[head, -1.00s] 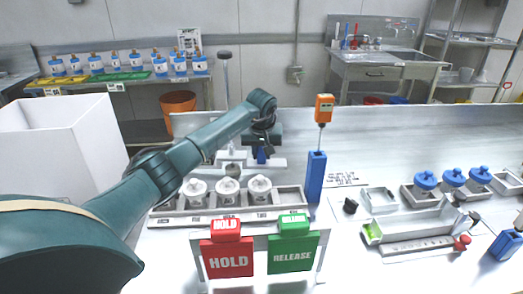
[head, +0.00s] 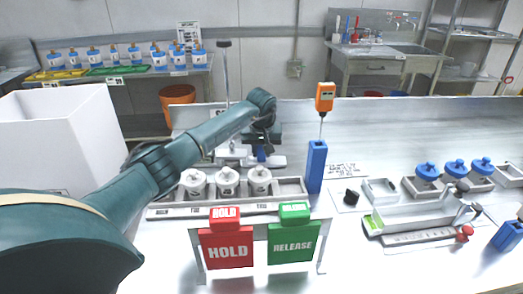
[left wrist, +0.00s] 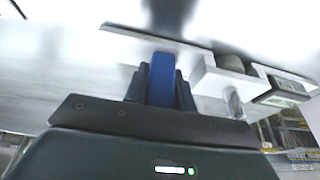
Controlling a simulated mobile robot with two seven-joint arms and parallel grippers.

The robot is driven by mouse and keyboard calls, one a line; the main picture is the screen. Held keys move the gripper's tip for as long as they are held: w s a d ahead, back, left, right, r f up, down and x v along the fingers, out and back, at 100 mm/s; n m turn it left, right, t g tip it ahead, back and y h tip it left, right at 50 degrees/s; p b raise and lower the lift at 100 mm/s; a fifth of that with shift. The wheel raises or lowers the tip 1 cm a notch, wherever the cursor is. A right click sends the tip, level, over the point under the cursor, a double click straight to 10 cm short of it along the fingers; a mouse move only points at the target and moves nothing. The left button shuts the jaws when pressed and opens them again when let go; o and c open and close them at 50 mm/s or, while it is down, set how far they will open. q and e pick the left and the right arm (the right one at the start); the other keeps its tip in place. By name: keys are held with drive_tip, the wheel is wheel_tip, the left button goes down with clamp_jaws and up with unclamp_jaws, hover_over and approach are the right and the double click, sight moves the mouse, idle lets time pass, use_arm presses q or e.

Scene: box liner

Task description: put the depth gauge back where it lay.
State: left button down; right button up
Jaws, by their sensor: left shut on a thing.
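My left gripper (head: 261,148) is over the far part of the table, behind the row of white lidded pots (head: 227,181). It is shut on a blue piece (left wrist: 161,79), which stands between the fingers in the left wrist view. In the head view this blue piece (head: 261,154) shows just under the fingers, beside a pale stand (head: 232,155). I cannot tell from its shape whether it is the depth gauge, as the fingers hide most of it. My right gripper is not in view.
A HOLD and RELEASE sign (head: 261,243) stands at the front. An orange-topped probe (head: 324,97) stands in a tall blue holder (head: 316,168) right of the pots. A tray (head: 415,213) and blue-lidded pots (head: 455,168) are at right. A white bin (head: 70,135) is at left.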

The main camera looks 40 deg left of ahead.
use_arm(q)
drive_tip(key=c, duration=1.2)
unclamp_jaws()
drive_tip(key=shift+r, duration=0.1)
drive_tip(key=shift+o, duration=0.6)
drive_tip(key=b+v, duration=0.1)
drive_tip(key=v, duration=1.2)
